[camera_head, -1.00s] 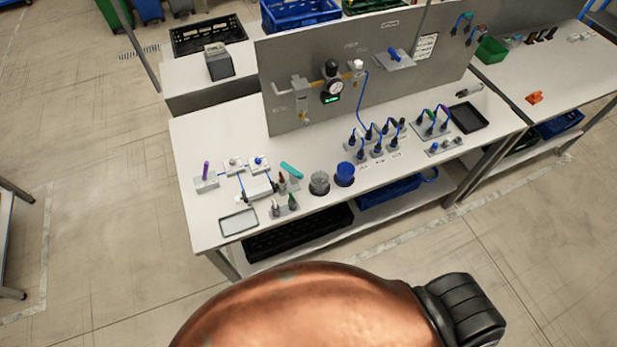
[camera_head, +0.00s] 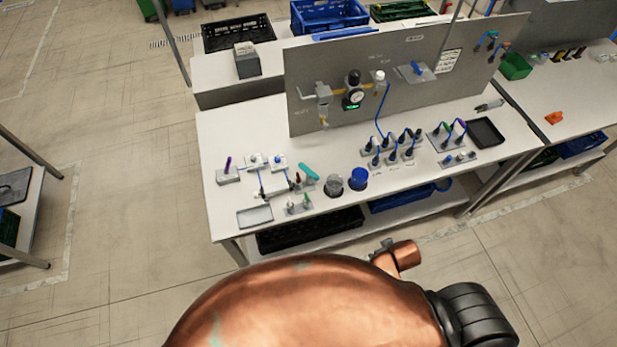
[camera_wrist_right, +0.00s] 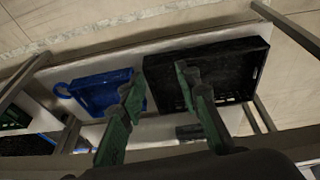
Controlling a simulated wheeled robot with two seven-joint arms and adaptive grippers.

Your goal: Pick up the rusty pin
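The rusty pin cannot be told for certain. A small reddish-brown pin (camera_head: 298,181) stands in a grey block in the left part of the white workbench (camera_head: 225,140), beside a teal piece, and may be it. Another small block (camera_head: 298,206) with a green pin stands in front, near the bench's front edge. My right gripper (camera_wrist_right: 161,80) shows in the right wrist view with its two green fingers apart and nothing between them. Beyond it are the crates under the bench. My left gripper is in neither view.
A grey tray (camera_head: 255,217), a grey cup (camera_head: 332,184) and a blue cup (camera_head: 359,179) stand near the pin blocks. An upright grey panel (camera_head: 320,70) rises behind. A black crate (camera_wrist_right: 225,65) and a blue crate (camera_wrist_right: 95,90) sit on the lower shelf.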

